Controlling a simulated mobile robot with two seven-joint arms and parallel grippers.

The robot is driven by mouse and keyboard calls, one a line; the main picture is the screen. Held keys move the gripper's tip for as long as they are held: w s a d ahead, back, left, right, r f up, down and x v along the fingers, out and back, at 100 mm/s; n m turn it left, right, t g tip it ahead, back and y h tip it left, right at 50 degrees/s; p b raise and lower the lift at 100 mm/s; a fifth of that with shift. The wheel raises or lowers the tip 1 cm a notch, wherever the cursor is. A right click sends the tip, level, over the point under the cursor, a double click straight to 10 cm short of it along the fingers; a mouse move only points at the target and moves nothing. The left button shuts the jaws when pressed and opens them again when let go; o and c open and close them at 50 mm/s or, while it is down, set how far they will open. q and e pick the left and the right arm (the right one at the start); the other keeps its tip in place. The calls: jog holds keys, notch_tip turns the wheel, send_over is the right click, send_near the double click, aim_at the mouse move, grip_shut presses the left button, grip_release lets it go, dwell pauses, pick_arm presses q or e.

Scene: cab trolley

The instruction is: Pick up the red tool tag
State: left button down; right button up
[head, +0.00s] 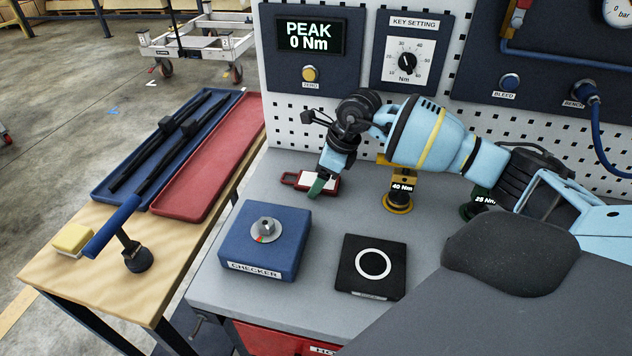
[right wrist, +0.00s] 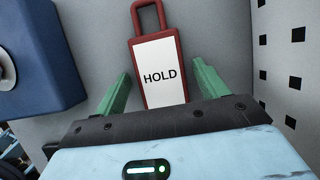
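The red tool tag (head: 290,177) lies flat on the grey bench top, behind the blue checker. In the right wrist view the tag (right wrist: 160,70) has a white face reading HOLD and a red loop at its far end. My right gripper (head: 317,186) reaches down over the tag from the right. In the right wrist view my right gripper (right wrist: 160,78) is open, with one green finger on each side of the tag's body. Gaps show between both fingers and the tag. In the head view the gripper hides part of the tag. My left gripper is in neither view.
The blue checker (head: 265,243) and a black pad (head: 370,267) stand in front. Yellow 40 Nm (head: 401,190) and green 25 Nm (head: 480,203) pieces stand right. A pegboard (head: 318,105) rises behind. A wooden table (head: 95,275) with red tray (head: 210,160) is left.

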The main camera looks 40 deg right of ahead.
jog(key=c, duration=0.9)
jog(key=shift+o, duration=0.2)
notch_tip(320, 180, up, 10)
jog(key=shift+r, duration=0.15)
